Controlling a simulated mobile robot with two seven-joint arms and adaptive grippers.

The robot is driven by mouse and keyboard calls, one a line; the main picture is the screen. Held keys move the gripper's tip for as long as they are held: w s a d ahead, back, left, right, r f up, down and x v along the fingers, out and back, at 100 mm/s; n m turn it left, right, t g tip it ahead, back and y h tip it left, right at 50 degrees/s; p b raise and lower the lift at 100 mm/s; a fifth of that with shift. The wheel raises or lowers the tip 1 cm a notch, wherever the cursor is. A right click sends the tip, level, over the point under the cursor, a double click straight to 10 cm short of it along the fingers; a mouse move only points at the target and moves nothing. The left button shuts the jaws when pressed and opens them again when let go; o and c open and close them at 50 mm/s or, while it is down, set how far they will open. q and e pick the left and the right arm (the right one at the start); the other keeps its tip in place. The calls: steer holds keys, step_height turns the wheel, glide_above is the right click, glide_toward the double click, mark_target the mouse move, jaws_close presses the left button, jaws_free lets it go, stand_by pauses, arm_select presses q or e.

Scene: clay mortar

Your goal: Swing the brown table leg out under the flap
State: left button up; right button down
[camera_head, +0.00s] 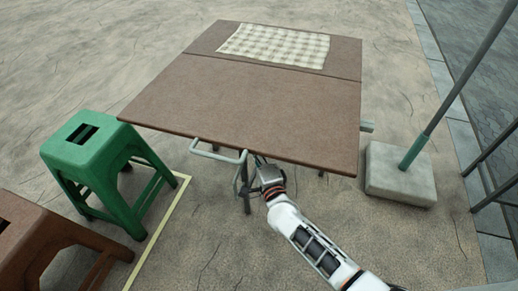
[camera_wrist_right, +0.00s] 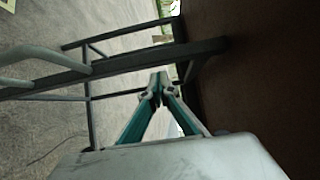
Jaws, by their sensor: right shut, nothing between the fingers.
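The brown table top (camera_head: 250,105) has a seam near its far end, so it is in two panels. A dark leg (camera_head: 246,192) stands below its near edge. In the right wrist view, dark leg bars (camera_wrist_right: 130,65) cross under the brown underside (camera_wrist_right: 265,75); I cannot tell which bar is the brown leg. My right gripper (camera_wrist_right: 157,85) is shut and empty, its teal fingers meeting below the underside, close to the bars; contact is unclear. In the head view its fingers are mostly hidden near the front edge. My left gripper is not in view.
A pale grey looped bar (camera_head: 218,154) sticks out from the table's front edge. A green stool (camera_head: 95,155) and a brown stool (camera_head: 40,235) stand at left. A concrete block (camera_head: 400,178) with a pole stands at right. A checked cloth (camera_head: 275,45) lies on the far panel.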

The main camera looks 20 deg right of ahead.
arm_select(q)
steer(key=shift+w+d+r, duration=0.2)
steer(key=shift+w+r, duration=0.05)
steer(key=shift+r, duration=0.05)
arm_select(e)
steer(key=shift+w+a, duration=0.25)
steer(key=shift+a, duration=0.4)
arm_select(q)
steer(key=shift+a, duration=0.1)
